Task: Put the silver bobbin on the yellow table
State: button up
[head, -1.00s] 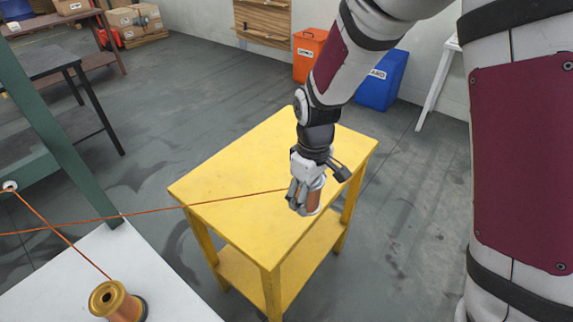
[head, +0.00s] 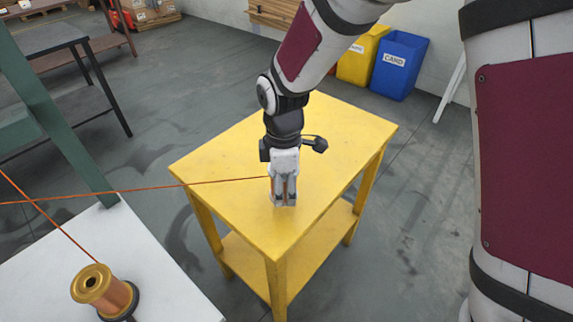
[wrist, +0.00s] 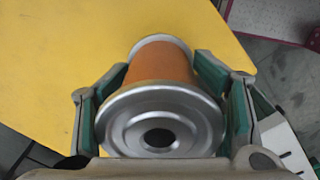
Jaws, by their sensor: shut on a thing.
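My gripper (head: 284,198) is shut on the silver bobbin (wrist: 163,68) and points down over the yellow table (head: 225,187). In the wrist view the bobbin has silver flanges and orange-copper winding, with the green-padded fingers on both sides of it. Its near flange with a dark centre hole faces the wrist camera. The yellow table (wrist: 60,65) lies behind it. In the head view the fingers hide most of the bobbin, and I cannot tell whether it touches the tabletop.
An orange wire (head: 140,190) runs from the left to my gripper. A gold bobbin (head: 104,288) stands on a white surface (head: 165,285) at lower left. A green post (head: 60,125) rises there. The visible yellow tabletop is otherwise clear. Yellow and blue bins (head: 400,65) stand behind.

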jog(key=w, duration=0.6)
jog(key=shift+w+f, duration=0.15)
jog(key=shift+f, duration=1.85)
jog(key=shift+f, duration=0.15)
jog(key=o, duration=2)
notch_tip(320, 180, up, 12)
jog(key=shift+r, duration=0.1)
